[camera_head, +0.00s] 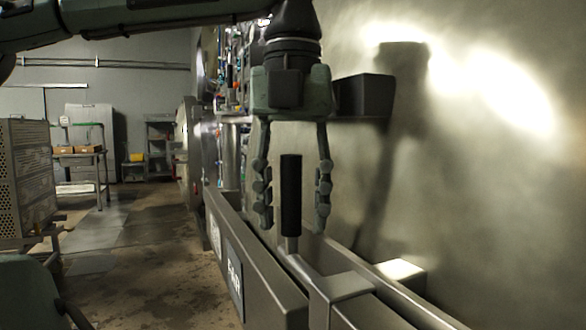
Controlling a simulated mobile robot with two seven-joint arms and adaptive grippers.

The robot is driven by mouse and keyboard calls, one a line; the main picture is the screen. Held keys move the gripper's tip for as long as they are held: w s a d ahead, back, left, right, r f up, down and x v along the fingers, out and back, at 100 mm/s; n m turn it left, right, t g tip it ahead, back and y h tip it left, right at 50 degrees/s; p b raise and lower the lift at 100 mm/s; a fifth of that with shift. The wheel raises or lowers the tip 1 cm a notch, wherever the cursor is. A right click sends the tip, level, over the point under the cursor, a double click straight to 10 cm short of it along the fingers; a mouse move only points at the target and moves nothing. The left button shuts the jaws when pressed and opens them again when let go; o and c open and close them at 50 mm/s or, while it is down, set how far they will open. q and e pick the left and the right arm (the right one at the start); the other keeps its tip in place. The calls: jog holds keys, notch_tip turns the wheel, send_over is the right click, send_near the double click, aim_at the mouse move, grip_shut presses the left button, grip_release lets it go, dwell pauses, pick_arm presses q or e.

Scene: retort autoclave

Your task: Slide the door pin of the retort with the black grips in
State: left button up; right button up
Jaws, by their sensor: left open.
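A black cylindrical grip (291,196) stands upright on a bent metal rod, the door pin (300,264), at the metal frame beside the large shiny curved retort wall (500,190). My left gripper (293,222) points down from above, its two fingers apart on either side of the black grip. A gap shows between each finger and the grip, so it seems to hold nothing. Whether the fingers are level with the grip in depth is hard to tell. My right gripper is out of view.
A metal channel (262,270) with a white-lettered plate runs along the retort's foot. A black box (364,97) sits against the wall behind the gripper. A perforated crate (28,180) stands at left, and a cart (82,170) stands farther back. The floor (150,275) between is clear.

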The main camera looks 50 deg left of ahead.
aim_at(291, 146)
pick_arm(q)
notch_tip(291, 146, up, 11)
jog(key=shift+r, duration=0.15)
jog(key=shift+s, duration=0.1)
dwell(0.7)
